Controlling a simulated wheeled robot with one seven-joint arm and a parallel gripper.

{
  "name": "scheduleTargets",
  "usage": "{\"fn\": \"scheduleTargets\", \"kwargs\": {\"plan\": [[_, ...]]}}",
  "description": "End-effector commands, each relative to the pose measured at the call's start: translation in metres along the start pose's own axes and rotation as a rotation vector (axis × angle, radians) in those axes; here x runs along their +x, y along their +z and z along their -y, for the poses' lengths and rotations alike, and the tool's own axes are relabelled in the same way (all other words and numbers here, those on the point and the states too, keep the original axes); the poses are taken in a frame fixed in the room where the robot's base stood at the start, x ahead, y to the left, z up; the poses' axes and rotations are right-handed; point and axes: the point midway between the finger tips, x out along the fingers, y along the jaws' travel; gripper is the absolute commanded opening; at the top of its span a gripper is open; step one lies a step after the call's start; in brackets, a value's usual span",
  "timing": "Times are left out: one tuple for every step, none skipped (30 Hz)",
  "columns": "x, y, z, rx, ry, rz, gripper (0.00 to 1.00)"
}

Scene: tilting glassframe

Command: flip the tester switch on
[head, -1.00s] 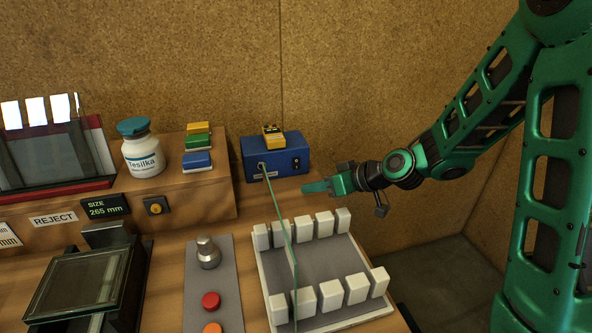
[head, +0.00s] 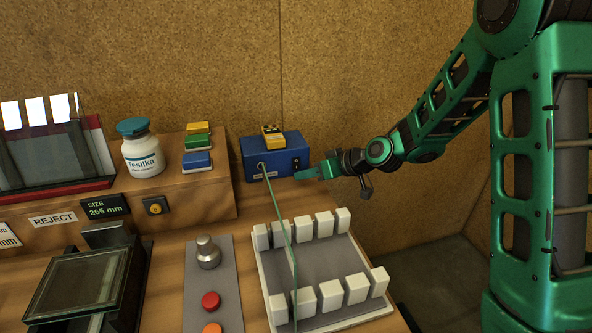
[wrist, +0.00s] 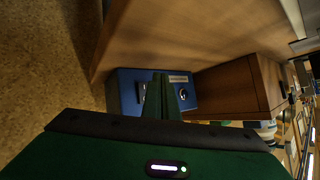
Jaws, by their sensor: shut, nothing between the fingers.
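The tester is a blue box (head: 262,162) at the back of the bench, against the cork wall. Its front carries a black rocker switch (head: 296,163) at the right and a socket at the left. My gripper (head: 298,176) is shut and empty, its tips just in front of and slightly below the switch. Whether the tips touch the box is unclear. In the wrist view the blue tester (wrist: 125,90) lies straight ahead of my shut fingers (wrist: 162,80). The switch (wrist: 141,92) shows just left of the fingers, partly hidden by them. Its position cannot be read.
A yellow device (head: 272,135) sits on the tester. A green cable or thin glass edge (head: 280,215) runs down from the tester front over a rack with white pegs (head: 333,300). A white bottle (head: 141,155) and coloured blocks (head: 198,142) stand to the left.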

Motion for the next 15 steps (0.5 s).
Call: {"fn": "scheduleTargets", "kwargs": {"plan": [[0.0031,-0.0023,-0.0023,-0.001,0.0,0.0,0.0],[0.0047,-0.0032,-0.0033,-0.001,0.0,0.0,0.0],[0.0064,-0.004,-0.0045,-0.001,0.0,0.001,0.0],[0.0075,-0.0047,-0.0052,0.0,0.0,0.001,0.0],[0.0083,-0.0053,-0.0059,0.0,0.0,0.001,0.0],[0.0092,-0.0062,-0.0066,0.0,0.0,0.001,0.0],[0.0097,-0.0067,-0.007,0.0,0.0,0.001,0.0],[0.0101,-0.0071,-0.0073,0.0,0.0,0.001,0.0],[0.0104,-0.0074,-0.0076,0.0,0.0,0.001,0.0],[0.0105,-0.0075,-0.0077,0.0,0.0,0.0,0.0],[0.0106,-0.0076,-0.0078,0.0,0.0,0.0,0.0],[0.0106,-0.0076,-0.0078,0.0,0.0,0.0,0.0],[0.0106,-0.0075,-0.0077,0.0,0.0,0.001,0.0],[0.0105,-0.0075,-0.0077,0.0,0.0,0.0,0.0],[0.0105,-0.0075,-0.0077,0.0,0.0,0.0,0.0]]}}
